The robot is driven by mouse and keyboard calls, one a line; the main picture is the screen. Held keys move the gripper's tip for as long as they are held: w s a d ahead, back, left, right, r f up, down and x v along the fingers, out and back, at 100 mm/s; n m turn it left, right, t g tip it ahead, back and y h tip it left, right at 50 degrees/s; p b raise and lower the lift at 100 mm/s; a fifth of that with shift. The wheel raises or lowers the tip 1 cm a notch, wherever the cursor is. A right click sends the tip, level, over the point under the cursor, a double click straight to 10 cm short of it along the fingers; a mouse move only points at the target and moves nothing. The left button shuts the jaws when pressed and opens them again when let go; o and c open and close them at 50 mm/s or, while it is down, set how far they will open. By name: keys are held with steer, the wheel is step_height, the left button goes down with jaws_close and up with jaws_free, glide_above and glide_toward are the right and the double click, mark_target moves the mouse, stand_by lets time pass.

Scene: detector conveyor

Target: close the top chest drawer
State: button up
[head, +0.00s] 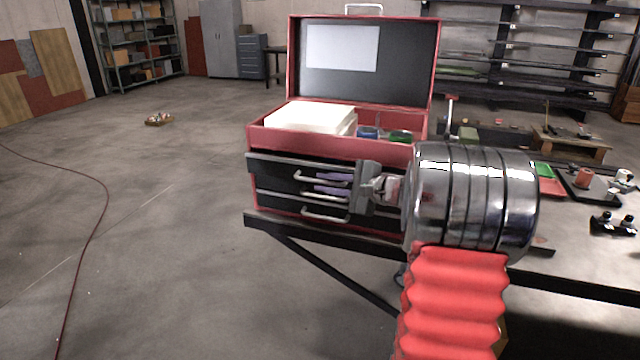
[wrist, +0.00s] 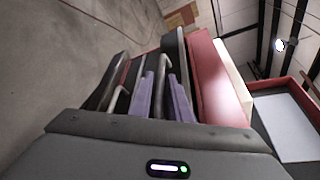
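The red tool chest (head: 330,143) stands on a dark-edged bench with its lid up. Its top drawer (head: 270,164) has a dark front and a metal handle (head: 304,177), and this front stands a little proud of the drawer below. My gripper (head: 333,184) is in front of the drawers, with its two purple fingers apart, pointing at the fronts. In the wrist view my gripper (wrist: 161,82) has the upper handle's bar showing between the fingers. Whether a finger touches the handle or front is unclear. Nothing is seen gripped.
A lower drawer handle (head: 325,214) is just below my gripper. The open lid (head: 362,60) rises above the chest, and a pale block (head: 310,117) lies in its top tray. The bench (head: 575,215) to the right carries several small items.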

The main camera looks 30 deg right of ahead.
steer(key=v, duration=1.1)
steer(key=shift+s, duration=0.15)
steer(key=shift+f, duration=0.2)
steer(key=shift+c, duration=0.4)
steer(key=shift+a, duration=0.15)
steer(key=shift+c, duration=0.6)
steer(key=a+n+g, duration=0.1)
steer(key=a, duration=0.3)
steer(key=a+n+g+y, duration=0.1)
steer(key=a+n, duration=0.1)
steer(key=a, duration=0.3)
steer(key=a+n+g, duration=0.1)
steer(key=a, duration=0.4)
steer(key=shift+s+a+f+n+g+y, duration=0.15)
steer(key=shift+s+f+n+g+y, duration=0.15)
steer(key=shift+s+f+g, duration=0.1)
jaws_close()
steer(key=s+a+f+n+g+h, duration=0.1)
steer(key=s+a+f+n+g, duration=0.2)
steer(key=s+a, duration=0.45)
steer(key=s+a+n+g+h, duration=0.1)
steer(key=s+a+n+g, duration=0.3)
steer(key=a, duration=0.6)
steer(key=s+a+f+n+t+h, duration=0.1)
steer(key=s+n+h, duration=0.3)
steer(key=s+n, duration=0.5)
steer(key=shift+a+f+t+h, duration=0.4)
steer(key=shift+t, duration=0.1)
